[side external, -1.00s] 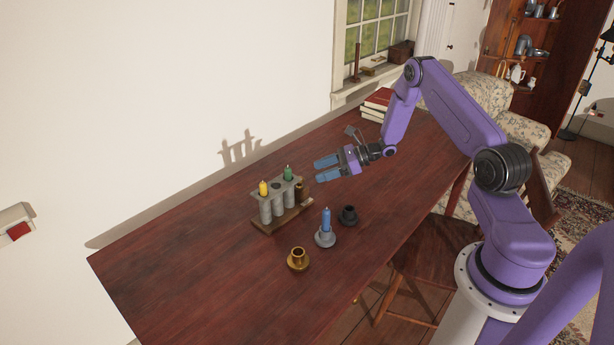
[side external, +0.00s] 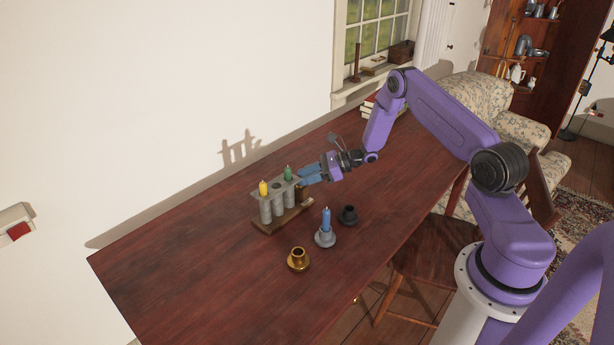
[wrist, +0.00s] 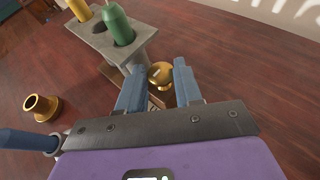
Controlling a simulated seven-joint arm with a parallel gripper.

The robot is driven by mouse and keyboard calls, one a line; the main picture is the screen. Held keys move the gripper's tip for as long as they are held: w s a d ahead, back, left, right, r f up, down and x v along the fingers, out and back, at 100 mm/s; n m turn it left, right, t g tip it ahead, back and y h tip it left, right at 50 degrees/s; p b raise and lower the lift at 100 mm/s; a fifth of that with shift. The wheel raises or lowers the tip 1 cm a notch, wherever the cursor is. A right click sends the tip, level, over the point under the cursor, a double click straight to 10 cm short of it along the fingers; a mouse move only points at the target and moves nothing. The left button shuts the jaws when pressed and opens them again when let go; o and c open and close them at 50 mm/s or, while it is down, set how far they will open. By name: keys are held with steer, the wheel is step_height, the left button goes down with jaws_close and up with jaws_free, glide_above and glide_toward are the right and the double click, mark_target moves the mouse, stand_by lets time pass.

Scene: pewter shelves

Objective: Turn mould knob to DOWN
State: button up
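The grey mould (side external: 279,204) stands on a wooden base on the table, with a yellow candle (side external: 263,188) and a green candle (side external: 288,172) in its top. It also shows in the wrist view (wrist: 145,40). Its round brass knob (wrist: 160,75) sits on the end facing my gripper. My gripper (side external: 303,175) is open, its blue fingers pointing at that end. In the wrist view the knob shows between the fingertips (wrist: 159,67), with gaps at both sides. I cannot tell whether the fingers reach around it. A small pale marked plate shows below the knob, too small to read.
Books (side external: 370,106) lie at the far end. The table's near left is clear.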

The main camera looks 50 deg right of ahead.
steer(key=shift+d+n+y, duration=0.1)
steer(key=shift+n+y, duration=0.2)
steer(key=n+g+y, duration=0.2)
steer(key=n+g, duration=0.1)
steer(key=shift+w+d, duration=0.15)
steer(key=shift+w, duration=0.2)
steer(key=shift+w+d+n+g+y, duration=0.15)
steer(key=shift+n+g+y, duration=0.45)
steer(key=shift+n+g, duration=0.95)
steer(key=shift+w+n+g, duration=0.2)
steer(key=shift+n+g, duration=0.35)
steer(key=shift+g, duration=0.4)
steer(key=o, duration=1)
steer(key=shift+o, duration=0.2)
